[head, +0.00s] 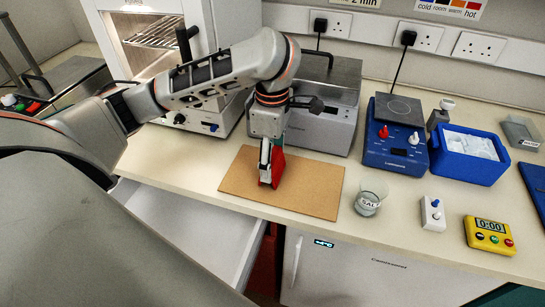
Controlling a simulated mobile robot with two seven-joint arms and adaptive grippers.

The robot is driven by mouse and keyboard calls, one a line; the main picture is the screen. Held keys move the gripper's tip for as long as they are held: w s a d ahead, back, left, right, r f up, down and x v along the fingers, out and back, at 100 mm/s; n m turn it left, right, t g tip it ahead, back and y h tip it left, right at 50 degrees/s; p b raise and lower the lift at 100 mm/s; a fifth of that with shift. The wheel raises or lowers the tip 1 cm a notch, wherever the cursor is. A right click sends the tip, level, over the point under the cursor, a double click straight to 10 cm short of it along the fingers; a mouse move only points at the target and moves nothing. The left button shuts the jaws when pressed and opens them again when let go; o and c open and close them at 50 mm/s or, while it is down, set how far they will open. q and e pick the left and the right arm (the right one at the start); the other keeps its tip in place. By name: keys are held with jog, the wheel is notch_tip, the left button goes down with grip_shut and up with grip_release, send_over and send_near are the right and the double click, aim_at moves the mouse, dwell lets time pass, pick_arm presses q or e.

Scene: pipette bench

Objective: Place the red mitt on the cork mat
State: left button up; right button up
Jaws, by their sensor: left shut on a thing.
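The red mitt (276,167) is at the cork mat (315,193), over its middle-left part. My left gripper (267,176) points down and is shut on the mitt. Part of the mitt is hidden behind the gripper fingers. I cannot tell whether the mitt's lower end touches the mat. The rest of the brown mat is bare and lies flat on the bench near its front edge. My right gripper is not in view.
A glass beaker (369,197) stands just right of the mat. A grey metal bath (326,112) stands behind it. A blue hotplate stirrer (394,150), a blue tub (467,158) and a yellow timer (489,236) are further right. An open drawer (190,225) juts out below the bench.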

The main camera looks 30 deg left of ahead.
pick_arm(q)
jog(key=o, duration=1.1)
notch_tip(320, 180, up, 12)
jog(key=p, duration=0.3)
jog(key=shift+s, duration=0.1)
